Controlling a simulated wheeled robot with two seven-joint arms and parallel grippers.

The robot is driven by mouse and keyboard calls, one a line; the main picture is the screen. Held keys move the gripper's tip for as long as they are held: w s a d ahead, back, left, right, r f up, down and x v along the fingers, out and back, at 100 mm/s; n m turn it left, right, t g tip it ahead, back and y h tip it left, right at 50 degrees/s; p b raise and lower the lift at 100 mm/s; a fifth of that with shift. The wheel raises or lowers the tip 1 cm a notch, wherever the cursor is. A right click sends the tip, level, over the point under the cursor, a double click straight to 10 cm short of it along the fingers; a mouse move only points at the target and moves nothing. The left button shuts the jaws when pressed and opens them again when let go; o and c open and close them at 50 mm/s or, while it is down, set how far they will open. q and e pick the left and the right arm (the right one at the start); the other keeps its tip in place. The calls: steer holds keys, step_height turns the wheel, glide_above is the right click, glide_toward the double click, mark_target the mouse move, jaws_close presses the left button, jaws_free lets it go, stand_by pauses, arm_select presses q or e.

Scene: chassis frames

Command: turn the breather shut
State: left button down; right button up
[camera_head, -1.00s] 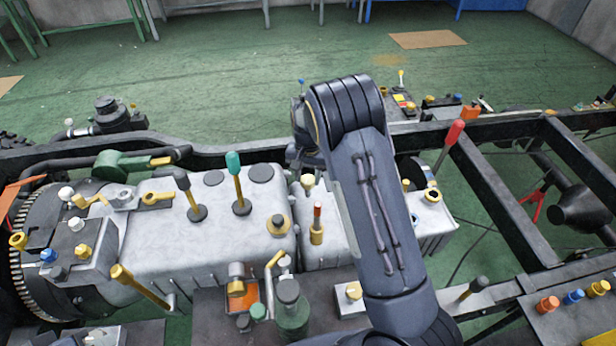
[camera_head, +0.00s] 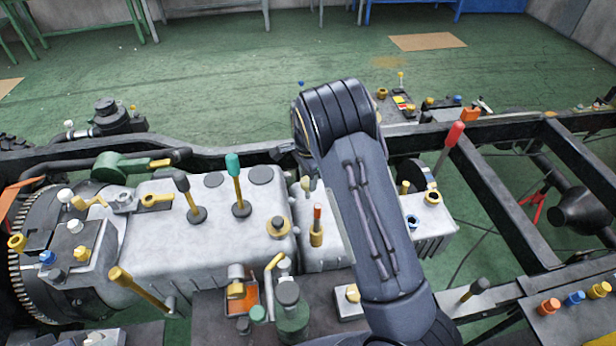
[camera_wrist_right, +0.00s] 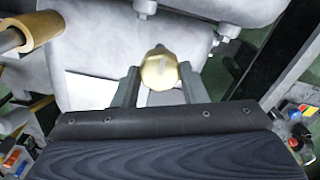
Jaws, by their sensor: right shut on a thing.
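A brass knob (camera_wrist_right: 159,69), which I take to be the breather, shows in the right wrist view with a pale mark on its faceted top. My right gripper (camera_wrist_right: 158,80) has a finger on each side of it and is shut on it. The knob stands at a pale grey metal casing. In the head view my right arm covers this spot, so the knob and the fingertips are hidden there. My left gripper is in neither current view.
Several levers stand on the grey casing (camera_head: 140,230), including a teal-tipped one (camera_head: 236,180) and a small orange-tipped one (camera_head: 317,225) close left of my arm. A red-handled lever (camera_head: 449,143) stands to the right. A black frame rail (camera_head: 490,190) runs beyond it.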

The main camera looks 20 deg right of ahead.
steer(key=shift+r+m, duration=0.1)
steer(key=shift+m, duration=0.4)
steer(key=o, duration=1)
steer(key=shift+c, duration=0.2)
step_height(320, 180, up, 8)
steer(key=shift+f+b, duration=0.15)
steer(key=shift+b, duration=0.4)
